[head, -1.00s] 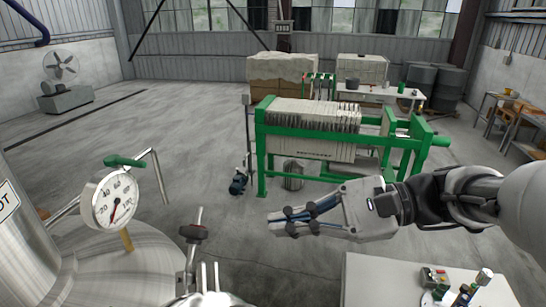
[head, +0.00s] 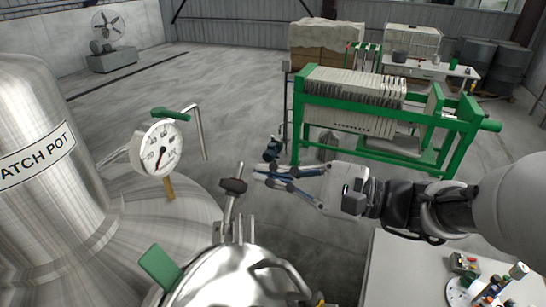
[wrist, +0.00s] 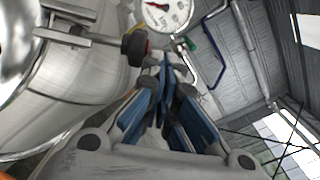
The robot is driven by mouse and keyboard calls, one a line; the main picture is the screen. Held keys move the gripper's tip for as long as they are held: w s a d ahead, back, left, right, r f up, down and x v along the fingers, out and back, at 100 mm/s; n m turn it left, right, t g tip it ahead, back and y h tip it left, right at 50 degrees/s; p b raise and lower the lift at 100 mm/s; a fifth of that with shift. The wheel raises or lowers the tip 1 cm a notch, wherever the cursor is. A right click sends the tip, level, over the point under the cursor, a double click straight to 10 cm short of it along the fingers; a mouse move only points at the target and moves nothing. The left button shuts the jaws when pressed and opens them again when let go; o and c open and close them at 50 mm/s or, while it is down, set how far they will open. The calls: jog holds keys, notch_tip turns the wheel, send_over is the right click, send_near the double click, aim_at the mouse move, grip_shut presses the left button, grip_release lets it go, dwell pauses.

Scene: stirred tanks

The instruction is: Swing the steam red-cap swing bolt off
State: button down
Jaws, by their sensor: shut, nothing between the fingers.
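The swing bolt stands nearly upright at the rim of the steel lid (head: 235,280) in the head view. It has a dark reddish cap (head: 233,186) on a thin metal shaft (head: 228,212), which meets a bracket at the lid. In the wrist view the cap (wrist: 135,46) shows dark with a red edge, left of the fingertips. My gripper (head: 262,176) is shut and empty, with its blue-lined fingers pointing left. In the head view its tips are just right of the cap, with a small gap in the picture; depth is hard to judge.
A steel vessel labelled "ATCH POT" (head: 40,150) carries a pressure gauge (head: 158,148) and a green-handled valve (head: 171,114). A green lever (head: 159,267) is beside the lid. A white table (head: 400,270) with small items is at lower right. A green filter press (head: 380,110) stands behind.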

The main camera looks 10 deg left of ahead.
jog(key=shift+a, duration=0.85)
jog(key=shift+w, duration=0.1)
jog(key=g+p, duration=0.1)
jog(key=a+g+h+p, duration=0.1)
jog(key=w+a+p, duration=0.1)
jog(key=shift+f+n+g+h, duration=0.3)
jog(key=shift+g, duration=0.1)
jog(key=shift+w+d, duration=0.1)
